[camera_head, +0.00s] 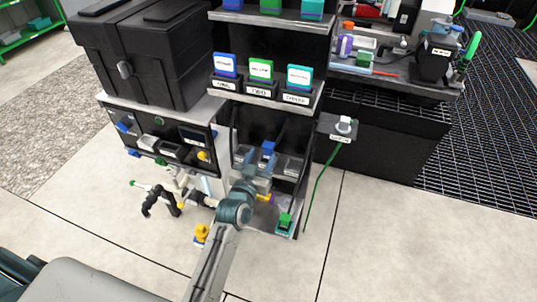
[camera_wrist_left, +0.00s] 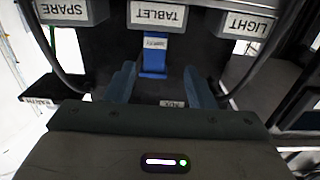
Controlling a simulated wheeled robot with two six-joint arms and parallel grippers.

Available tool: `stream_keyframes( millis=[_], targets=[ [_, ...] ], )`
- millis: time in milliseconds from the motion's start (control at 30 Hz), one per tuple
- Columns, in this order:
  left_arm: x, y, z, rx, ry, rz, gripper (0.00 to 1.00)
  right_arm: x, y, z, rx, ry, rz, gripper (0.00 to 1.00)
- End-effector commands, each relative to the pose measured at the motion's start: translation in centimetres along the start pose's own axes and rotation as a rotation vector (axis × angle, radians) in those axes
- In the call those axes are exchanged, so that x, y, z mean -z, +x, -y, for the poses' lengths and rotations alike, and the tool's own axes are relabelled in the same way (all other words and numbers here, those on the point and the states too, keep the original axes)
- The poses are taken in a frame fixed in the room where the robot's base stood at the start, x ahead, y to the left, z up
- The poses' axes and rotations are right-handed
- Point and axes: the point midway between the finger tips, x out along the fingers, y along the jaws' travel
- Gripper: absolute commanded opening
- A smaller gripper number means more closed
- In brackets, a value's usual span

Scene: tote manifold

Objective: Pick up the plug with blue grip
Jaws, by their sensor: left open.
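The plug with the blue grip (camera_head: 268,149) stands in the dark rack, above the wrist of my left arm in the head view. In the left wrist view its blue grip (camera_wrist_left: 154,58) carries a small white tag and lies below the TABLET label (camera_wrist_left: 158,15). My left gripper (camera_wrist_left: 163,80) is open, with one finger on each side of the blue grip in that view. I cannot tell whether the fingers touch it. In the head view the gripper (camera_head: 262,172) points into the rack and its fingertips are hard to make out. My right gripper is not in view.
Grey blocks labelled SPARE (camera_wrist_left: 68,11) and LIGHT (camera_wrist_left: 246,22) flank the TABLET block, with dark cables nearby. A green block (camera_head: 285,222) sits low at the rack's front. A labelled side shelf (camera_head: 338,127) with a green cable is at right.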

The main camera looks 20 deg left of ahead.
Motion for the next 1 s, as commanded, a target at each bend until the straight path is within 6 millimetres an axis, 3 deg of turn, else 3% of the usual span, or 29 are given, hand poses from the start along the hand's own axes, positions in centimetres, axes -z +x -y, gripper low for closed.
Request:
stream_keyframes(
  millis=[300,633,900,1000],
  targets=[
    [-0.4,4.3,-0.8,-0.001,-0.001,-0.001,0.49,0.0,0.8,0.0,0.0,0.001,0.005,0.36],
    [-0.5,5.0,-0.8,-0.002,-0.001,-0.001,0.49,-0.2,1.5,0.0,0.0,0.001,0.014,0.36],
    [-0.5,5.0,-0.8,-0.002,-0.001,-0.001,0.0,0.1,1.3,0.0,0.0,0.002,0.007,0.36],
    [-0.5,5.0,-0.8,-0.001,-0.001,-0.001,0.0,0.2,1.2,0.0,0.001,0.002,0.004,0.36]
  ],
)
